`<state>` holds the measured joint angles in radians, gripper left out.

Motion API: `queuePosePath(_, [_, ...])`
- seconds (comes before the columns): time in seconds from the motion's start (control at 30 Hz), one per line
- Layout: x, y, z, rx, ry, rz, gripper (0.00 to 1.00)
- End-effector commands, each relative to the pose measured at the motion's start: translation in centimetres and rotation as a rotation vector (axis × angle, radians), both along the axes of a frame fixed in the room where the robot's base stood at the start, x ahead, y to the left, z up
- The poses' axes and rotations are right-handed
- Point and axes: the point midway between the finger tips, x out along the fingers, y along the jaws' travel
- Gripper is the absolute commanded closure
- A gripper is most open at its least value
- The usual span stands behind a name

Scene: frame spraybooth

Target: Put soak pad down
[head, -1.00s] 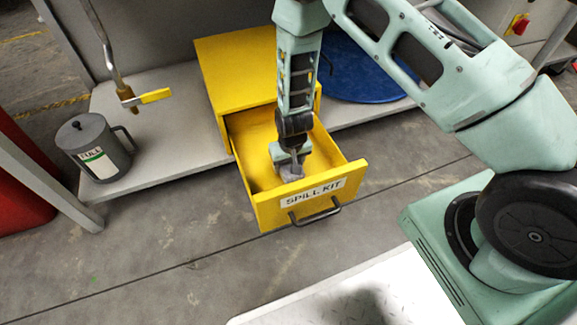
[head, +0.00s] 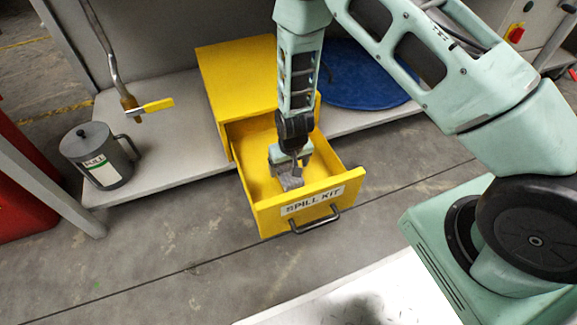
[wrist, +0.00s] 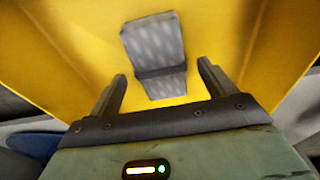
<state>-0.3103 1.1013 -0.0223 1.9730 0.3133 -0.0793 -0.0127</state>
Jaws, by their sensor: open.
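The soak pad (wrist: 153,45) is a grey, quilted-looking pad with a bend across it. In the wrist view it lies inside the yellow drawer, ahead of and partly between my fingers. It also shows in the head view (head: 291,182), partly hidden by my gripper. My gripper (wrist: 160,90) is open, with a gap between each finger and the pad. In the head view my gripper (head: 288,168) points down into the open drawer (head: 335,182), which is labelled SPILL KIT.
The yellow cabinet (head: 235,75) stands on a grey shelf (head: 150,182). A grey lidded can (head: 97,155) stands at left, below a pipe with a yellow valve handle (head: 158,105). A blue round thing (head: 370,80) lies behind at right. Open floor lies in front of the drawer.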

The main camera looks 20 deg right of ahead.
Motion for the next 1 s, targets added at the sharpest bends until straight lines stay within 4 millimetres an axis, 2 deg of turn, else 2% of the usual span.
queuePosePath(0.03, [-0.1, 0.0, 2.0, 0.000, -0.001, 0.001, 0.17])
queuePosePath(0.2, [-0.7, 0.0, 5.6, 0.000, -0.002, 0.000, 0.17])
queuePosePath(0.4, [-1.1, 0.0, 8.3, 0.000, -0.001, 0.000, 0.17])
queuePosePath(0.53, [-1.3, 0.1, 9.1, 0.002, 0.000, 0.001, 0.17])
queuePosePath(0.67, [-1.7, 1.5, 11.5, 0.027, 0.007, 0.025, 0.17])
queuePosePath(0.77, [-2.9, 3.8, 15.3, 0.068, 0.024, 0.075, 0.17])
queuePosePath(0.83, [-4.4, 5.7, 18.8, 0.098, 0.041, 0.125, 0.17])
queuePosePath(1.0, [-9.7, 8.7, 26.8, 0.140, 0.081, 0.277, 0.17])
